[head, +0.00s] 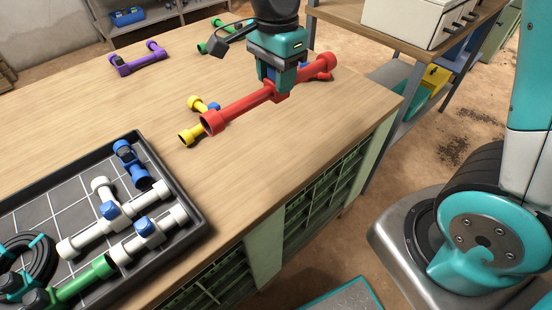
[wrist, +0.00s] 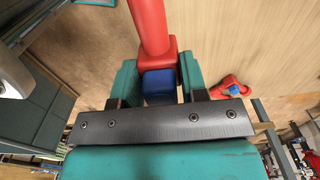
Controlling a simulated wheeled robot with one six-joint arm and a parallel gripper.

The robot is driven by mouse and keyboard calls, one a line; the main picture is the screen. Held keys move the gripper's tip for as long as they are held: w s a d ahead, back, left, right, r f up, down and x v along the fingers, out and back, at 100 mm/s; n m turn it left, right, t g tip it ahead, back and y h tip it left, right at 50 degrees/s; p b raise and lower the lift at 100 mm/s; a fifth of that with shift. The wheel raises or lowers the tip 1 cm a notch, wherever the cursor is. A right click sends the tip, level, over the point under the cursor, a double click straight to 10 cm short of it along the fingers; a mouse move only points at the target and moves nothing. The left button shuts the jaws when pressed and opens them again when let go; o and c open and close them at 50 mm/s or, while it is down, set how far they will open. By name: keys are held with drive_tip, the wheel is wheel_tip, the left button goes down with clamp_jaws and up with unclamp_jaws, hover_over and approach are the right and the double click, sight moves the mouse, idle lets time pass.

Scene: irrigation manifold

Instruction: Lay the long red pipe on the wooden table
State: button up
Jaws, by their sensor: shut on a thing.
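A long red pipe (head: 240,103) with flared ends is held level across my gripper (head: 278,88) in the head view. In the wrist view my gripper (wrist: 160,88) is shut on its middle, with a blue block (wrist: 159,84) between the jaws and the red pipe (wrist: 149,22) running out of the top of the picture. The wooden table (head: 150,92) lies beneath the pipe. I cannot tell whether the pipe touches the tabletop or is slightly above it.
A yellow fitting (head: 191,134) lies close behind the pipe's left end. A small red-and-blue piece shows in the wrist view (wrist: 230,84). A purple pipe (head: 138,62) lies at the back left. A dark tray (head: 185,205) with several pipes occupies the front left. The table's middle left is clear.

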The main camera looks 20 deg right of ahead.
wheel_tip(320, 180, down, 19)
drive_tip(key=shift+f+b, duration=0.1)
drive_tip(key=shift+b, duration=0.8)
drive_tip(key=shift+f, duration=0.1)
drive_tip(key=o, duration=1)
wheel_tip(320, 180, up, 12)
drive_tip(key=p, duration=0.1)
drive_tip(key=s+a+r+n+y, duration=0.2)
drive_tip(key=s+r+n, duration=0.4)
drive_tip(key=s+n, duration=0.3)
drive_tip(key=s+a+r+n+y, duration=0.2)
drive_tip(key=s+r+n, duration=0.3)
drive_tip(key=s+n, duration=0.4)
drive_tip(key=n, duration=0.3)
drive_tip(key=shift+s+a+r+n, duration=0.25)
drive_tip(key=shift+s+r+n, duration=0.05)
drive_tip(key=shift+r, duration=0.05)
